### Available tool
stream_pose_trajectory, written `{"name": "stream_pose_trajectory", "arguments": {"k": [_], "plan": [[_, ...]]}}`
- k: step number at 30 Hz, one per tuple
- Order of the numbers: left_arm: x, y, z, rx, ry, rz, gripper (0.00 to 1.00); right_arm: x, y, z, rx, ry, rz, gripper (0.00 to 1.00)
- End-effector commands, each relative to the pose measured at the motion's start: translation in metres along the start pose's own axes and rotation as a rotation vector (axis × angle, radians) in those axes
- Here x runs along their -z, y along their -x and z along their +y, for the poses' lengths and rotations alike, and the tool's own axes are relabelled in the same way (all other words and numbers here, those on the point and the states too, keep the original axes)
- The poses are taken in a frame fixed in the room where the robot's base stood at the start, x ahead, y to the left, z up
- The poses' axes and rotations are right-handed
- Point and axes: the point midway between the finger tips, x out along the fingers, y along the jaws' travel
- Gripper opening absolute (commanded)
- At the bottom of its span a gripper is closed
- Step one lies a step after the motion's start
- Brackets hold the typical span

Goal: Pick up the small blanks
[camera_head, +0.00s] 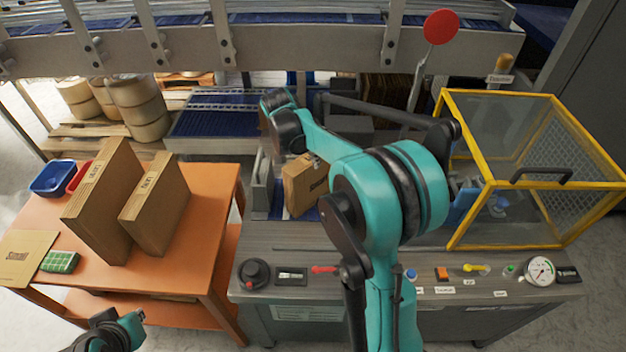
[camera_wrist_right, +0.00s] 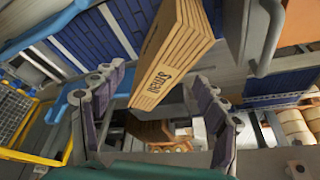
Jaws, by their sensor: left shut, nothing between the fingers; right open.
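A brown bundle of small blanks (camera_head: 300,187), printed "Small", stands tilted in a channel of the machine, partly behind my right arm. In the right wrist view the bundle (camera_wrist_right: 180,48) shows its layered edge and lies between the open fingers of my right gripper (camera_wrist_right: 160,78). I cannot tell whether the fingers touch it. In the head view my right gripper is mostly hidden by its own arm. My left gripper (camera_head: 118,331) is shut and empty at the bottom left, in front of the orange table.
The orange table (camera_head: 215,200) holds a tall brown bundle (camera_head: 105,205), a shorter one (camera_head: 160,205), a flat "Small" sheet (camera_head: 22,255), a green block (camera_head: 60,262) and blue (camera_head: 50,180) and red bins. A yellow-framed guard (camera_head: 510,185) stands right. A control panel (camera_head: 400,285) lies in front.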

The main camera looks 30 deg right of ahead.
Motion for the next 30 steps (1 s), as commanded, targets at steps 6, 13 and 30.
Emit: {"name": "stream_pose_trajectory", "arguments": {"k": [6, 13, 30], "plan": [[-0.001, -0.002, 0.000, 0.000, 0.000, 0.000, 0.00, 0.026, -0.053, -0.014, -0.088, -0.174, 0.013, 0.72], [-0.003, -0.005, 0.000, 0.000, 0.000, 0.000, 0.00, 0.030, -0.075, -0.014, -0.110, -0.219, 0.018, 0.72], [-0.021, -0.029, 0.000, 0.000, 0.000, 0.000, 0.00, 0.033, -0.142, -0.002, -0.108, -0.217, 0.018, 0.72]]}}
